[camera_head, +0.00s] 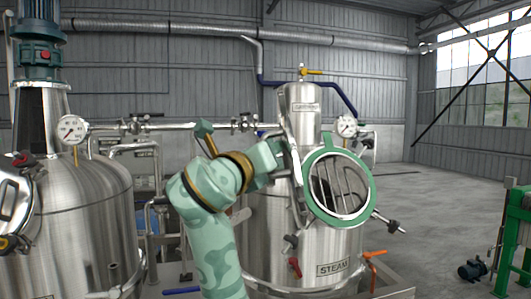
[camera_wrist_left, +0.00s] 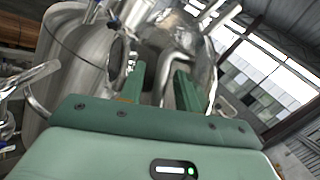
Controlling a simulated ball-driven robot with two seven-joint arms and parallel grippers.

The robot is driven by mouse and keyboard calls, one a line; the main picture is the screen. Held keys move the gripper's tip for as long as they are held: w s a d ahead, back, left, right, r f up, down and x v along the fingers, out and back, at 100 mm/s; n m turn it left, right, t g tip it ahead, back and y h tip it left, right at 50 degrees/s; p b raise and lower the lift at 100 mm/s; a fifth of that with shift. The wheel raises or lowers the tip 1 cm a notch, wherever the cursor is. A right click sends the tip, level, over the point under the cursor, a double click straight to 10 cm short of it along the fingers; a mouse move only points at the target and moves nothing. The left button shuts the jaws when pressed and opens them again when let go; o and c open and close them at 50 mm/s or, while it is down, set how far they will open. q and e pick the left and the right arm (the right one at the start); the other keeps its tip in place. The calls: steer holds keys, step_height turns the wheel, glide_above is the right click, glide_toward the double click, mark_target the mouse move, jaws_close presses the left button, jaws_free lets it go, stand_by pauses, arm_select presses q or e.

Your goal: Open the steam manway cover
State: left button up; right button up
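The steel tank with the STEAM label (camera_head: 332,268) stands right of centre in the head view. Its round manway opening (camera_head: 369,187) has a green rim and steel bars across it. A thin steel shape (camera_head: 298,190), apparently the manway cover seen edge-on, stands out at the left of the opening, swung away from it. Swing bolts hang below left and stick out at the lower right. My left gripper (camera_head: 283,155) is close to the cover's left side. In the left wrist view its fingers (camera_wrist_left: 160,78) are apart, with shiny steel beyond; contact cannot be told. My right gripper is not in view.
Another tank (camera_head: 85,215) with a motor and gauge stands at the left. A pressure gauge (camera_head: 347,126) sits above the opening, and an orange valve handle (camera_head: 375,253) is low at the right. A green frame (camera_head: 515,245) stands at the right edge.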

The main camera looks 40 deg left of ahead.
arm_select(q)
steer(key=shift+s, duration=0.1)
